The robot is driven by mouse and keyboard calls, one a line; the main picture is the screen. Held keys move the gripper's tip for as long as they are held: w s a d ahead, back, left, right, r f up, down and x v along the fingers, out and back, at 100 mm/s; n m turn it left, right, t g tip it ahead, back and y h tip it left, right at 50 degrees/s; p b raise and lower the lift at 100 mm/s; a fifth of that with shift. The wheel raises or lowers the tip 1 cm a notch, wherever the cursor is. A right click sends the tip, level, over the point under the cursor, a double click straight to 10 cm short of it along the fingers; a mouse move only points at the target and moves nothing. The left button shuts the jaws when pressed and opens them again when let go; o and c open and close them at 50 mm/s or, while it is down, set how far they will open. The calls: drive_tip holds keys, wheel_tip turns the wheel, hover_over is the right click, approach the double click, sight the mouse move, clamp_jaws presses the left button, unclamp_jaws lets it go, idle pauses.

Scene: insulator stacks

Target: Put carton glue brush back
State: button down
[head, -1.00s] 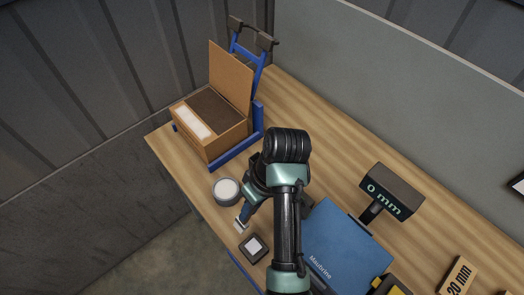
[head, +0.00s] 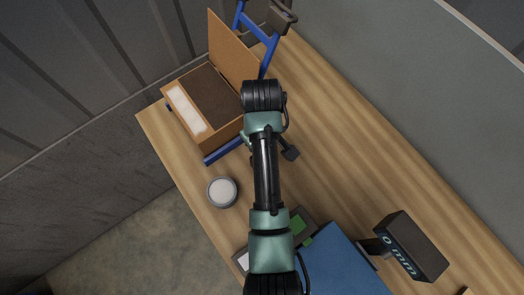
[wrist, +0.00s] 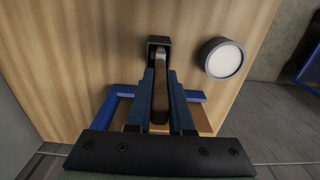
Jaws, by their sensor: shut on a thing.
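My gripper (wrist: 161,72) is shut on the brush, whose brown handle (wrist: 163,98) shows between the blue fingers in the wrist view. A dark square piece (wrist: 158,44) lies at the far end of the handle. I cannot tell whether it is part of the brush or a separate holder. In the head view my arm hides most of the gripper, and a small dark piece (head: 290,154) sticks out to its right. The open carton (head: 218,92) stands at the back left. A round pot with a white top (head: 222,192) stands in front of it, apart from my gripper.
A blue hand truck (head: 262,45) holds the carton. A blue case (head: 338,268) and a display reading 0 mm (head: 410,247) lie to the front right. A dark device with a green patch (head: 299,222) is partly behind my arm.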

drive_tip(key=shift+w+f+p, duration=0.1)
drive_tip(key=shift+f+p, duration=0.2)
drive_tip(key=shift+f, duration=1.85)
drive_tip(key=shift+w+f, duration=0.1)
drive_tip(key=shift+f, duration=0.05)
drive_tip(key=c, duration=0.8)
unclamp_jaws()
wheel_tip(320, 180, up, 12)
drive_tip(key=shift+f+p, duration=0.25)
drive_tip(key=shift+p, duration=0.15)
drive_tip(key=shift+r+p, duration=0.45)
